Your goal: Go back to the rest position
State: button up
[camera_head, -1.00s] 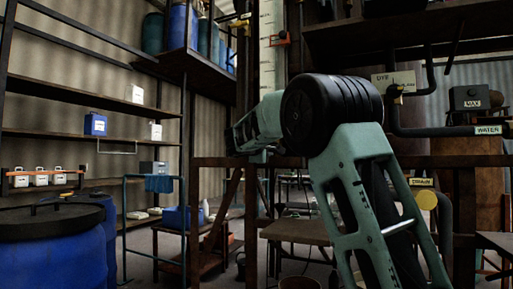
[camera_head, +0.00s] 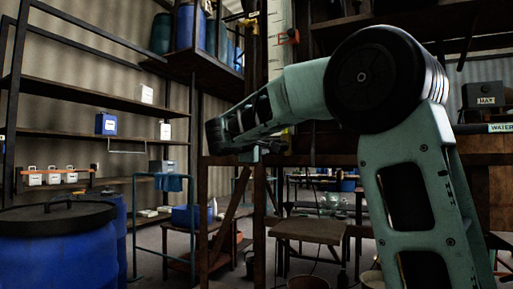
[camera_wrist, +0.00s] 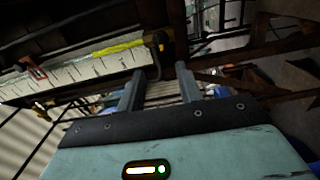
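My gripper (camera_wrist: 158,86) shows in the wrist view with its two dark fingers apart and nothing between them. It is open. In the head view my teal arm bends at a large black joint and reaches left. In the wrist view a white graduated scale (camera_wrist: 75,78) with a yellow strip (camera_wrist: 118,47) lies beyond the fingers to the left. The same scale stands upright in the head view (camera_head: 277,60), partly behind my arm.
A blue drum (camera_head: 55,245) with a dark lid stands at the lower left. Shelves (camera_head: 95,95) with white and blue containers line the left wall. A brown stool (camera_head: 308,231) and a wooden frame (camera_head: 215,200) stand below my arm. A water pipe (camera_head: 500,128) is at the right.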

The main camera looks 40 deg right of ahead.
jog(key=s+a+f+n+g+y, duration=0.1)
jog(key=s+a+f+n+y, duration=0.3)
jog(key=a+f, duration=0.7)
jog(key=s+a+f+m+y, duration=0.1)
jog(key=a+f+y, duration=0.5)
jog(key=a+f, duration=0.5)
jog(key=s+a+f+g+y, duration=0.2)
jog(key=s+a+f, duration=0.4)
jog(key=s, duration=0.3)
jog(key=s+a+f+g+y, duration=0.25)
jog(key=s+a+f, duration=0.25)
jog(key=s+f, duration=0.3)
jog(key=s+a+f+g+y, duration=0.1)
jog(key=s+a+f+y, duration=0.35)
jog(key=s, duration=0.65)
notch_tip(320, 180, up, 29)
jog(key=a+h+p, duration=0.1)
jog(key=p, duration=2.8)
jog(key=shift+w+r+h, duration=0.15)
jog(key=shift+w+h, duration=0.25)
